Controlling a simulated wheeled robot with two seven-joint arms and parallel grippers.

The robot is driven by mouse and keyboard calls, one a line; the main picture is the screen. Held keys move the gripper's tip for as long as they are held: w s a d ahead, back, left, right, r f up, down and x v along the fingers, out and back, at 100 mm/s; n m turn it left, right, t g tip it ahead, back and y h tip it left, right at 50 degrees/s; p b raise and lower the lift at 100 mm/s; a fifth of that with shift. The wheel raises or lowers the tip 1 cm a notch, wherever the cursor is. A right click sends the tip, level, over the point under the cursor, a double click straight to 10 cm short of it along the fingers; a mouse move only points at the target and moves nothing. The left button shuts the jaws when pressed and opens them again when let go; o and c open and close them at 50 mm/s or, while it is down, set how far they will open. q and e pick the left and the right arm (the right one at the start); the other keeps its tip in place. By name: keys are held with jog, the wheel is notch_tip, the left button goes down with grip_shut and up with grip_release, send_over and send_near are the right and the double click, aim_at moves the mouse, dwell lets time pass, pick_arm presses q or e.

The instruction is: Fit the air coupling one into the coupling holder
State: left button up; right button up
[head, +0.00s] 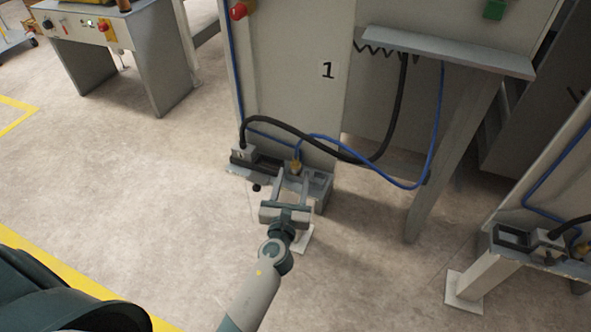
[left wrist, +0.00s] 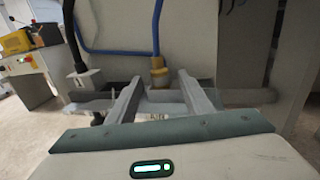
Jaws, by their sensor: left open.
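The air coupling one (head: 296,167) is a small brass-coloured fitting on the end of a blue hose, low in front of the panel marked 1. In the left wrist view the brass coupling (left wrist: 158,76) stands upright under its hose. The grey coupling holder (head: 320,181) is a low bracket with an open pocket; whether the coupling sits in it or just beside it I cannot tell. My left gripper (head: 292,174) is open, its two fingers pointing at the coupling. In the wrist view the left gripper (left wrist: 159,82) has the coupling between its fingertips, with no clear contact.
A black hose (head: 300,136) ends in a grey block (head: 243,156) left of the coupling. A sloping grey leg (head: 455,150) stands to the right. A second station with a similar bracket (head: 512,238) is at far right.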

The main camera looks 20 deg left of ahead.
aim_at(295, 170)
pick_arm(q)
jog(key=shift+w, duration=0.1)
jog(key=shift+x, duration=2.5)
grip_shut()
jog(key=shift+r, duration=0.1)
